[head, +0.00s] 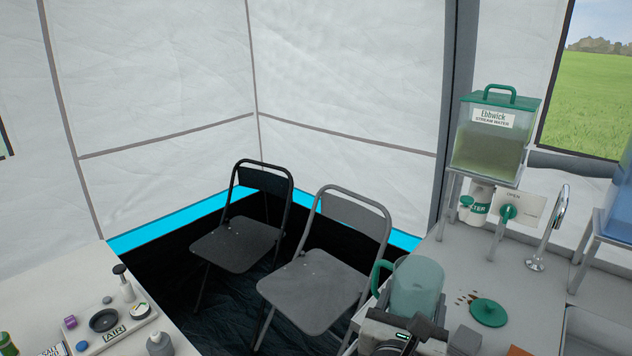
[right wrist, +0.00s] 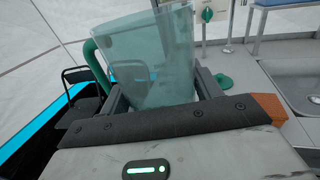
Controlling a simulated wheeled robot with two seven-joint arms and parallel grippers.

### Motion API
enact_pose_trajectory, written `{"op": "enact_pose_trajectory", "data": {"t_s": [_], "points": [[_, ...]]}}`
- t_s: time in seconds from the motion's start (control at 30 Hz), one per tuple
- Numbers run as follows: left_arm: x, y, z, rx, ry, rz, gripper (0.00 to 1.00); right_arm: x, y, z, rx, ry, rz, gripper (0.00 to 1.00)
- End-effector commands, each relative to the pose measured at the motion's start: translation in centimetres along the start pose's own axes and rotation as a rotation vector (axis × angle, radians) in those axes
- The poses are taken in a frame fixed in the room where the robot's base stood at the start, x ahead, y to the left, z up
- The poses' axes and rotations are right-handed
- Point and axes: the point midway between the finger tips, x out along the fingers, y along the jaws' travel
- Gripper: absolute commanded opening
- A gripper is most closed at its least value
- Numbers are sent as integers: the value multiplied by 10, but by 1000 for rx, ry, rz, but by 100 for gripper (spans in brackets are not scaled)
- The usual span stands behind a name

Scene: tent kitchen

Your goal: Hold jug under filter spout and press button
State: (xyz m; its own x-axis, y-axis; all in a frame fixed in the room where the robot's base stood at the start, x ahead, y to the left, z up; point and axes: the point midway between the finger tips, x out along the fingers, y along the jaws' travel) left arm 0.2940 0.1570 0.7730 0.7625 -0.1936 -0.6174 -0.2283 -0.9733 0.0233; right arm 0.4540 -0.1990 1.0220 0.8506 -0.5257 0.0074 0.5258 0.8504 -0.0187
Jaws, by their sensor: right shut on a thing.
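A clear teal jug (head: 418,284) with a green handle (head: 380,277) stands upright at the lower right of the head view, at the counter's near left edge. My right gripper (head: 412,312) is shut on it. In the right wrist view the jug (right wrist: 152,60) sits between the two fingers, its handle at the left; I see no water in it. A tank (head: 487,150) labelled "Ebbwick stream water" stands on a raised stand, holding murky greenish water. A green knob (head: 508,213) on a panel marked "OPEN" is below it. I cannot make out a spout or button. My left gripper is out of view.
A green lid (head: 488,312) lies on the counter (head: 470,268) right of the jug, beside brown crumbs. A tap (head: 540,245) and a blue container (head: 618,195) stand farther right. A reddish block (right wrist: 270,107) lies near my right gripper. Two folding chairs (head: 315,280) stand left.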

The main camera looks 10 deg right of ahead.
Motion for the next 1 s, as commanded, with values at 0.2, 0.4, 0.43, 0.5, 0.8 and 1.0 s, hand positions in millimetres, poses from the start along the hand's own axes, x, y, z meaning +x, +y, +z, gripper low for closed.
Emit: {"op": "enact_pose_trajectory", "data": {"t_s": [0.2,0.4,0.43,0.5,0.8,1.0], "points": [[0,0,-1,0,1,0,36,-19,-22,-12,-19,-24,261,37],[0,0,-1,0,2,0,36,-48,-24,-11,-5,-11,495,37],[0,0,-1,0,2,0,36,-51,-24,-11,-3,-9,516,37],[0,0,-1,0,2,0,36,-56,-23,-10,1,-5,546,37],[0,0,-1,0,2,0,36,-57,-23,-10,4,-4,557,37],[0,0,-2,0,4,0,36,-57,-23,-10,4,-3,555,37]]}}
